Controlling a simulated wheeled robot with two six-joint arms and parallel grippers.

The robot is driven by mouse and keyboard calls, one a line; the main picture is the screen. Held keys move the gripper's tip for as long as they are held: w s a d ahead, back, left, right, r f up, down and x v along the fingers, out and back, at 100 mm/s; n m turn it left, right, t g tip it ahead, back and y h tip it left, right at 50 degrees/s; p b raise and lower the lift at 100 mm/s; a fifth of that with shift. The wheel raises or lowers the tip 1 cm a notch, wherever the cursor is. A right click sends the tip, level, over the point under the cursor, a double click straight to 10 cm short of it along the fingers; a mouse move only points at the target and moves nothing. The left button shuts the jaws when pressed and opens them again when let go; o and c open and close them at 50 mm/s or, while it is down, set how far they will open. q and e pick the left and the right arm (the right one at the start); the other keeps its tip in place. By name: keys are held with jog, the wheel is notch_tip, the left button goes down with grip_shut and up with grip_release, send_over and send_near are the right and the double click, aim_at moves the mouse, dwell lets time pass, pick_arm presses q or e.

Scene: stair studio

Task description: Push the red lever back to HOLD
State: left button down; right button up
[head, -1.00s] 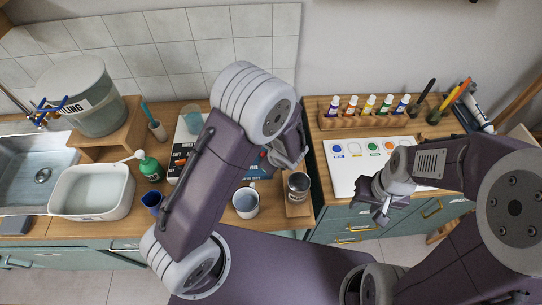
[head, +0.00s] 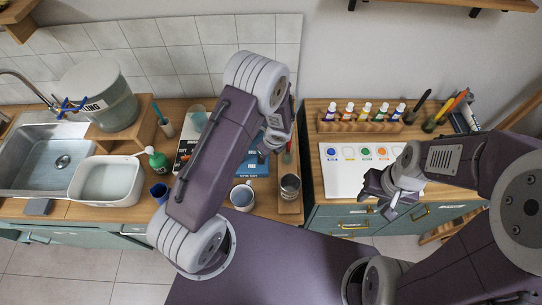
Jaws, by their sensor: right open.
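I cannot make out a red lever in the head view. A large lidded container (head: 103,98) with a partly readable label ending in "ING" stands on a wooden stand at the left. A blue-handled tap (head: 70,106) shows at its left side. My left gripper (head: 264,150) is at the back of the middle counter, mostly hidden by my own arm, so its jaws are unclear. My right gripper (head: 386,207) is open and empty at the front edge of the right-hand cabinet, by the white paint sheet (head: 345,181). Both grippers are far from the container.
A white basin (head: 106,181) sits beside the sink (head: 45,155). A wooden rack (head: 360,124) holds several paint bottles.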

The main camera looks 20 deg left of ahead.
pick_arm(q)
jog(key=shift+w+a+r+p, duration=0.15)
jog(key=shift+w+a+p, duration=0.15)
jog(key=shift+w, duration=0.25)
jog(key=shift+a, duration=0.15)
jog(key=shift+r+p, duration=0.55)
jog(key=shift+r, duration=0.15)
